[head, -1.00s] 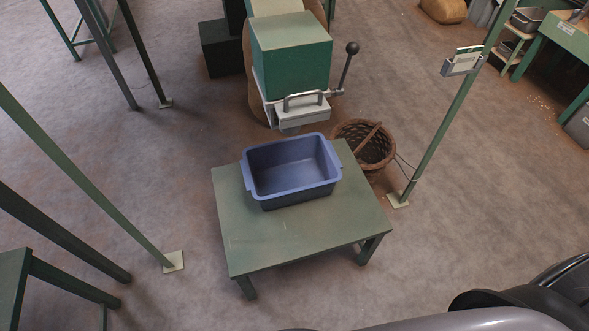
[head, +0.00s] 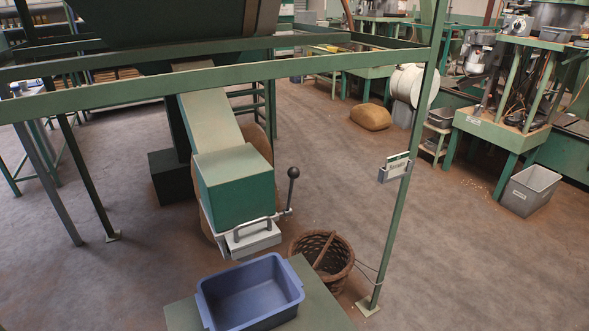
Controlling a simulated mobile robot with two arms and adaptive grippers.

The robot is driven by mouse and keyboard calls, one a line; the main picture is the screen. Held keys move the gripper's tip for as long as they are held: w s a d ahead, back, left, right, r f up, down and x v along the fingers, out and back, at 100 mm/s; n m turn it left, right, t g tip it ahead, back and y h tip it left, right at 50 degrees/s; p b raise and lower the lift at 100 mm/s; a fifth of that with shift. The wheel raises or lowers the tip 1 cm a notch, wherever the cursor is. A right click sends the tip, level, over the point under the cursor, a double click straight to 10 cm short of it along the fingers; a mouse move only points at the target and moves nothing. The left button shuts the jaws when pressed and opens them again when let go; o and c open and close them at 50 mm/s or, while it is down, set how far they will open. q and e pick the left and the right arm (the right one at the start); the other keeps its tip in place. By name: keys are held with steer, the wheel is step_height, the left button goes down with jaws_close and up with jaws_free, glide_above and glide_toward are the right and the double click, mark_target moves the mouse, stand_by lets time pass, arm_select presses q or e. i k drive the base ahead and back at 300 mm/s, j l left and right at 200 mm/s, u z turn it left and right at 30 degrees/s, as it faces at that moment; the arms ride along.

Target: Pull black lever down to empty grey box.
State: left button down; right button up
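The black lever (head: 292,181) is a thin rod with a dark ball knob, standing upright at the right side of the green chute box (head: 236,190). A white gate with a grey handle (head: 252,238) sits at the front of that chute's mouth. A blue-grey box (head: 250,294) stands on the green table below and in front of the chute; its visible inside looks empty. Neither of my grippers is in view.
The green table (head: 325,305) is partly cut off at the bottom. A wicker basket (head: 335,262) stands beside it, near a green post (head: 402,200) with a label holder (head: 395,168). A sack (head: 370,117) lies farther back. Floor at the right is open.

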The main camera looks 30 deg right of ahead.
mark_target(293, 172)
steer(key=j+z, duration=0.9)
steer(key=j, duration=0.15)
